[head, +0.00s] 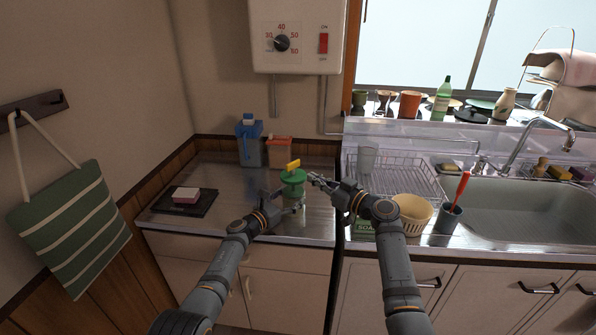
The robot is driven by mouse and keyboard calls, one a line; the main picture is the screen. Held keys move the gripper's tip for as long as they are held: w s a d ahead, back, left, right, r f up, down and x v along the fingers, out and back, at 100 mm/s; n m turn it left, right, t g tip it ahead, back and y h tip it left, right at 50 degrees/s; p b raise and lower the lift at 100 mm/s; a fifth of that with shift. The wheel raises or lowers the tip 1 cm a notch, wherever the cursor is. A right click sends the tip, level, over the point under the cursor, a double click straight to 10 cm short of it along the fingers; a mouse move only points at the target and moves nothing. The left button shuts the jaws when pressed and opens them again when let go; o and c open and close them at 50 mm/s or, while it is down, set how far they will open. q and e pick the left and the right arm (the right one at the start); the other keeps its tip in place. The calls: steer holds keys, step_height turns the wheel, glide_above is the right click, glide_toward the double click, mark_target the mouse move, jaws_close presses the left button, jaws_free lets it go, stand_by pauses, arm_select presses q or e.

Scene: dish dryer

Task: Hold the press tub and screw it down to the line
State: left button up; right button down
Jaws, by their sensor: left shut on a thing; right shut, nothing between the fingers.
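The press tub (294,190) stands on the metal counter left of the sink unit. It has a green lid (293,175) and a yellow screw handle (293,164) on top. My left gripper (294,206) is shut on the lower part of the tub, partly covering it. My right gripper (313,179) is shut and empty, just right of the lid. I cannot tell whether its tips touch the lid. The line on the tub is too small to make out.
A blue container (250,148) and an orange-topped container (281,152) stand behind the tub. A black board with a pink-topped block (186,195) lies left. A wire dish rack (398,178), beige basket (412,212) and cup with a red-handled utensil (448,217) stand right.

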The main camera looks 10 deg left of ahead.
mark_target(288, 168)
arm_select(q)
steer(key=shift+r, duration=0.1)
arm_select(e)
steer(key=x, duration=0.7)
steer(key=shift+w+a, duration=0.15)
steer(key=shift+w+a, duration=0.1)
steer(key=shift+a, duration=1.1)
steer(key=shift+d, duration=0.2)
steer(key=v, duration=1.1)
steer(key=shift+s+d, duration=0.3)
